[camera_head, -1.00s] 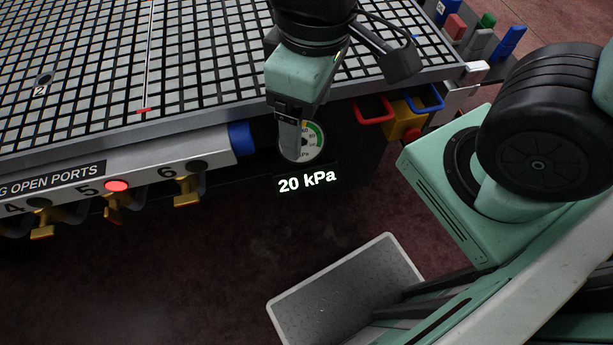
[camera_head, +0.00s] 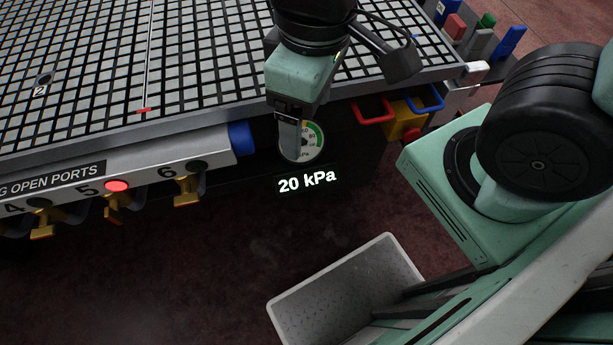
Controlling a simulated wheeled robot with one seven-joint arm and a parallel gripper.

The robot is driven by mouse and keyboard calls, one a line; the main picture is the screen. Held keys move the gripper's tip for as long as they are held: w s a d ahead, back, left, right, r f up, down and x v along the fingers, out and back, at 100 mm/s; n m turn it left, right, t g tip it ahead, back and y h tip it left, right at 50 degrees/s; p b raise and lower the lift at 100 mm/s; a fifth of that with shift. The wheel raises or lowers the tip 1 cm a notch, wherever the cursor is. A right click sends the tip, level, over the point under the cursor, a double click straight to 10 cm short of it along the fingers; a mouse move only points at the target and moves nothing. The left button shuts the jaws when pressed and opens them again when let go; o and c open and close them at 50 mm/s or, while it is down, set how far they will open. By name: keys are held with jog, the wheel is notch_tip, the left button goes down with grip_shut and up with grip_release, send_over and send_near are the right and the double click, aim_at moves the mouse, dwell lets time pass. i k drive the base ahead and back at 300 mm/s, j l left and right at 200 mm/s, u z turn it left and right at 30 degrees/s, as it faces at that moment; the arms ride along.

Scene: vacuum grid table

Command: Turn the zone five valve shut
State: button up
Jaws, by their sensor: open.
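The zone five valve (camera_head: 113,214) has a brass handle and hangs under the table's front rail, below the number 5 and a lit red lamp (camera_head: 116,186). Brass valves for zone four (camera_head: 41,229) and zone six (camera_head: 187,190) stand on either side, with dark lamps. My gripper (camera_head: 289,150) points down in front of the pressure gauge (camera_head: 312,141), well to the right of the valve and apart from it. It is open and holds nothing that shows; its fingers overlap in this view. The display (camera_head: 307,182) reads 20 kPa.
The grid table (camera_head: 190,75) fills the upper left. A blue end piece (camera_head: 241,138) lies between valve six and my gripper. Red (camera_head: 374,110) and blue (camera_head: 425,98) handles stick out at right. Open floor lies below the valves.

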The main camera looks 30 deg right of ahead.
aim_at(112, 215)
jog(key=u, duration=1.3)
